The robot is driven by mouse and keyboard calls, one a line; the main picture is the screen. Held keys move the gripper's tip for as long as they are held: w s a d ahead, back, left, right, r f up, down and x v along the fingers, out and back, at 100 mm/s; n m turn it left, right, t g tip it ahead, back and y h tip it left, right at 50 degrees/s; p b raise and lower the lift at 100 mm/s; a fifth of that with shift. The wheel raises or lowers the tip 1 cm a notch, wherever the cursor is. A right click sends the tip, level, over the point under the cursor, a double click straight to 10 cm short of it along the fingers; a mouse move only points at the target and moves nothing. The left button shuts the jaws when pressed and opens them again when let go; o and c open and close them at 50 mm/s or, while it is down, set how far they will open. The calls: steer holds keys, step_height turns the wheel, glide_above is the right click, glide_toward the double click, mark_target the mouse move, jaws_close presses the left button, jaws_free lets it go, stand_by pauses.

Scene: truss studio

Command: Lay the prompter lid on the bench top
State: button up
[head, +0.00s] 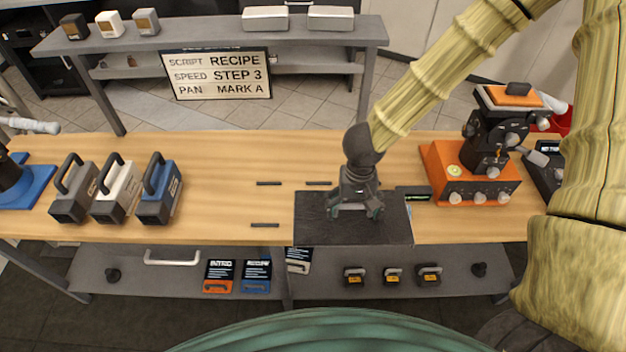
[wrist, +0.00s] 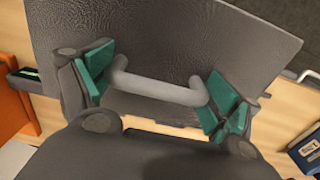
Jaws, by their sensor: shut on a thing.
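The prompter lid (head: 318,230) is a flat dark grey textured panel over the front middle of the wooden bench top (head: 225,205). My gripper (head: 356,210) is above it and shut on its grey bar handle. In the wrist view the green-padded fingers (wrist: 160,90) sit at the two ends of the handle, with the lid (wrist: 205,40) beyond. The lid's front edge reaches the bench's front edge in the head view. I cannot tell whether its underside touches the wood. Part of the lid is hidden by my gripper.
Short dark strips (head: 268,183) mark the bench left of the lid. An orange device (head: 470,175) and a small dark box with a green display (head: 413,193) stand to the right. Handled blocks (head: 117,190) stand at left. Bare wood lies between blocks and lid.

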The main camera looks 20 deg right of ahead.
steer(key=w+a+p, duration=0.1)
steer(key=w+p, duration=0.1)
steer(key=w, duration=0.2)
steer(key=w+a+f+p, duration=0.1)
steer(key=w+a+p, duration=0.1)
steer(key=w, duration=0.3)
steer(key=w+a+f+p, duration=0.1)
steer(key=w+p, duration=0.1)
steer(key=w, duration=0.3)
steer(key=shift+w+a+f, duration=0.2)
steer(key=shift+a+f, duration=0.05)
steer(key=shift+a, duration=0.1)
steer(key=shift+f+p, duration=0.3)
steer(key=shift+f, duration=0.8)
steer(key=shift+f, duration=0.15)
steer(key=o, duration=0.8)
steer(key=shift+o, duration=0.5)
step_height(320, 180, up, 12)
steer(key=b, duration=0.3)
steer(key=shift+b, duration=0.35)
